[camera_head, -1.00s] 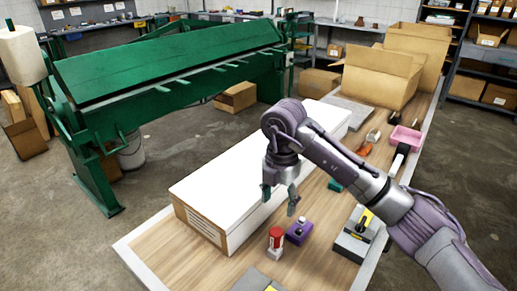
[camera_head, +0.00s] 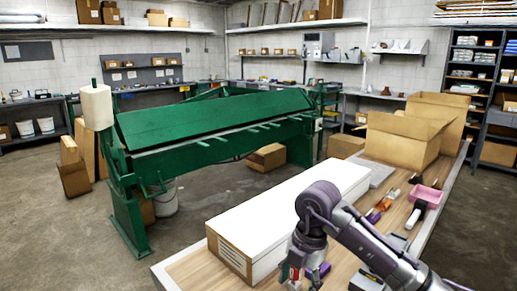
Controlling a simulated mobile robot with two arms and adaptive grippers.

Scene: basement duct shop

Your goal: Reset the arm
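My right arm comes in from the lower right, and its gripper (camera_head: 303,276) hangs over the wooden worktable (camera_head: 190,268) near the bottom edge of the view. Its two fingers look apart, with no held object visible between them. The gripper is just right of the long white-topped box (camera_head: 290,210) and partly covers a small red item (camera_head: 285,271) behind it. A purple item (camera_head: 325,268) shows just to its right. My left gripper is out of view.
An orange-and-purple tool (camera_head: 374,215), a pink bin (camera_head: 428,195) and open cardboard boxes (camera_head: 405,140) stand farther along the table. A green sheet-metal brake (camera_head: 210,135) stands at left on open concrete floor. Shelves line the walls.

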